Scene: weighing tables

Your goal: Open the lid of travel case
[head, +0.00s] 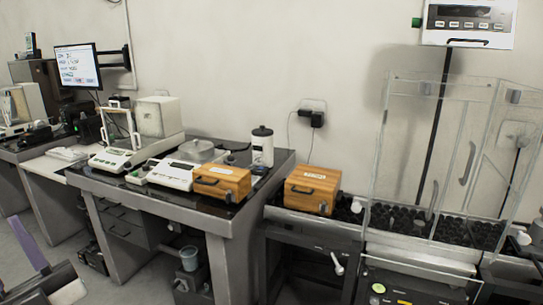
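Two small orange-brown wooden boxes with pale labels are in the head view, and I cannot read the labels well enough to tell which is the travel case. The left wooden box (222,184) sits at the front right of the dark-topped weighing table (222,213). The right wooden box (312,190) stands on the lower dark bench to its right, left of the clear enclosure. Both boxes look closed, with their lids down.
Left of the left box are a balance (172,176) and a glass-sided balance (115,155). A white bottle (262,148) stands behind it. A tall clear enclosure (405,150) rises at right. A grey and purple object (45,284) fills the lower left corner. Floor shows at left.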

